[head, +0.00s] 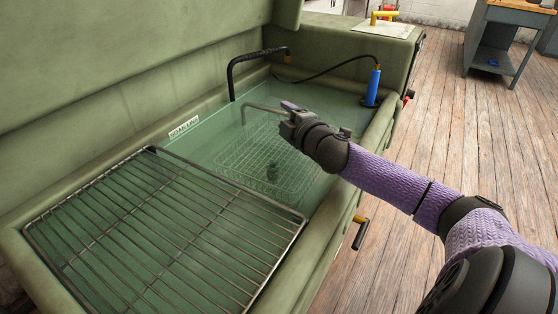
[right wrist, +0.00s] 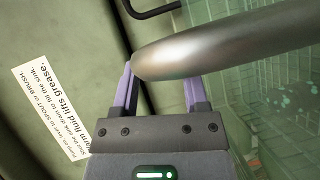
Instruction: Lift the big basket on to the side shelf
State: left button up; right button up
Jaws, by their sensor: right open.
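The big basket (head: 262,172) is a wire mesh basket under the greenish fluid in the middle of the wash tank. Its grey bar handle (head: 264,108) rises above the fluid. My right gripper (head: 289,108) is at the handle, with its jaws open. In the right wrist view the thick handle (right wrist: 220,48) crosses in front of the purple fingers (right wrist: 160,92); I cannot tell whether it lies fully between them. A wire rack (head: 225,182), which looks like the side shelf, spans the tank's left end and is empty. My left gripper is not in view.
The green tank (head: 376,140) has a raised lid behind. A black spout (head: 258,54) and a blue brush (head: 373,86) on a hose stand at the far end. A label (head: 184,127) is on the back wall. A workbench (head: 506,35) stands far right.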

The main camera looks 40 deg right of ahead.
jog(key=shift+b+x, duration=0.35)
jog(key=shift+x, duration=1.05)
jog(key=shift+f, duration=0.1)
grip_shut()
